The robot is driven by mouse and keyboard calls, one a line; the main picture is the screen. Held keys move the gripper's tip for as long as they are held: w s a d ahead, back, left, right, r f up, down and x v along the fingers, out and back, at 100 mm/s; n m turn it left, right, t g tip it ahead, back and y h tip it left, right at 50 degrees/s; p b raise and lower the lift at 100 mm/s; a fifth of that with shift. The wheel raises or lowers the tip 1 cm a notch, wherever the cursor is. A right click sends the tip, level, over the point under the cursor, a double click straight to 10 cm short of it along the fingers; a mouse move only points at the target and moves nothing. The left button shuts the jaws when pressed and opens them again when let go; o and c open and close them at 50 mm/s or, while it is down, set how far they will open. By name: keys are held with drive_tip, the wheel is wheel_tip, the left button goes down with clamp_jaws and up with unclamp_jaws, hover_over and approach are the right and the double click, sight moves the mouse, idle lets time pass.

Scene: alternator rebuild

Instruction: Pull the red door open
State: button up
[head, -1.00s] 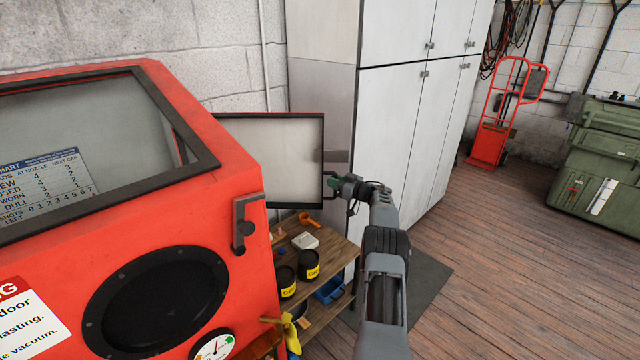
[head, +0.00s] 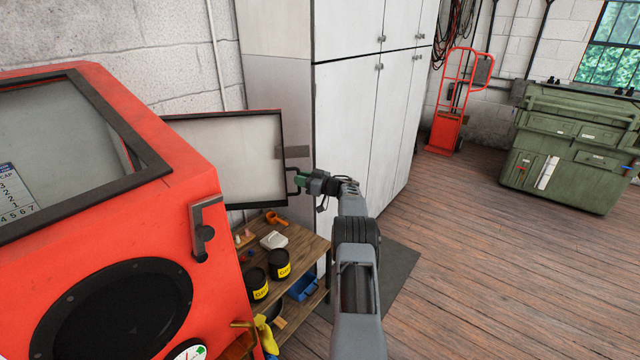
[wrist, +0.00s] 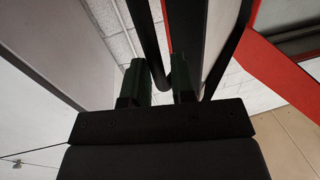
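The red door (head: 225,160) stands swung well open from the right side of the red blast cabinet (head: 185,190). Its pale inner face and dark frame show in the head view. A black bar handle (head: 292,183) is on its free edge. My gripper (head: 303,180) is at this handle. The red door edge (wrist: 167,18) is just beyond the handle.
A pale tall locker (head: 350,130) stands close behind the door and my arm. A wooden shelf (head: 302,243) with black tins (head: 279,264) is below the door. A red hand truck (head: 445,130) and green chest (head: 570,150) are farther right. Wooden floor is clear at right.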

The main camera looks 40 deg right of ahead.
drive_tip(key=b+v, duration=0.1)
drive_tip(key=v, duration=1.1)
drive_tip(key=shift+s+b, duration=0.25)
drive_tip(key=shift+b, duration=0.05)
drive_tip(key=shift+d, duration=0.1)
drive_tip(key=shift+c, duration=0.3)
